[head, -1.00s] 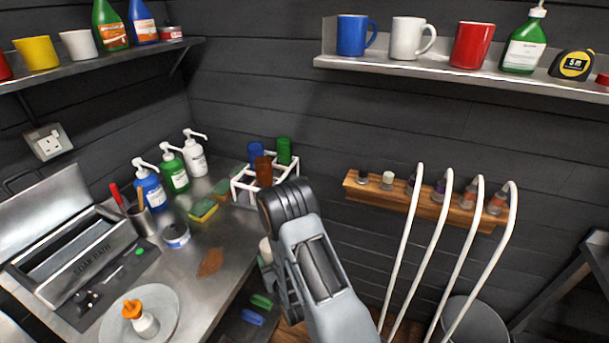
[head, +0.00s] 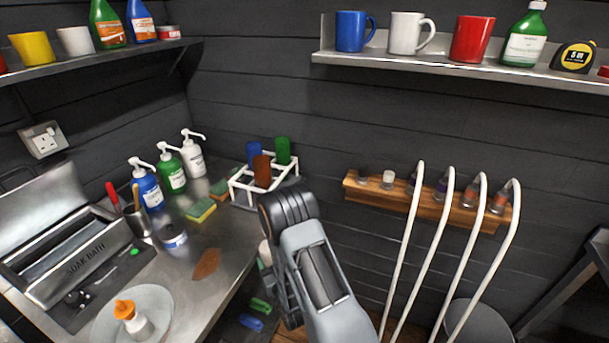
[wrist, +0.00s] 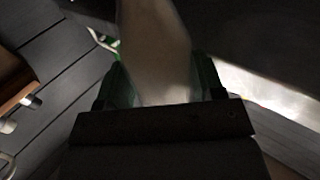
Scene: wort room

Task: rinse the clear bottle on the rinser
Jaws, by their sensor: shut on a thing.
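My gripper (wrist: 153,88) shows in the wrist view with its green fingers on either side of a pale, translucent bottle (wrist: 155,45), and it is shut on it. The bottle's far end runs out of the top of that view. In the head view my arm hides most of the gripper and bottle; only a pale sliver (head: 265,252) shows left of the arm, beside the counter's edge. A round pale dish (head: 158,299) with an orange-topped white piece (head: 130,318) stands on the counter at lower left. I cannot tell whether this is the rinser.
A white rack (head: 238,186) holds blue, brown and green bottles at the counter's back. Pump bottles (head: 170,168), sponges (head: 201,210) and a soak bath (head: 85,262) stand left of it. White hoses (head: 433,245) hang from a wooden rail (head: 400,203) at right. Shelves are above.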

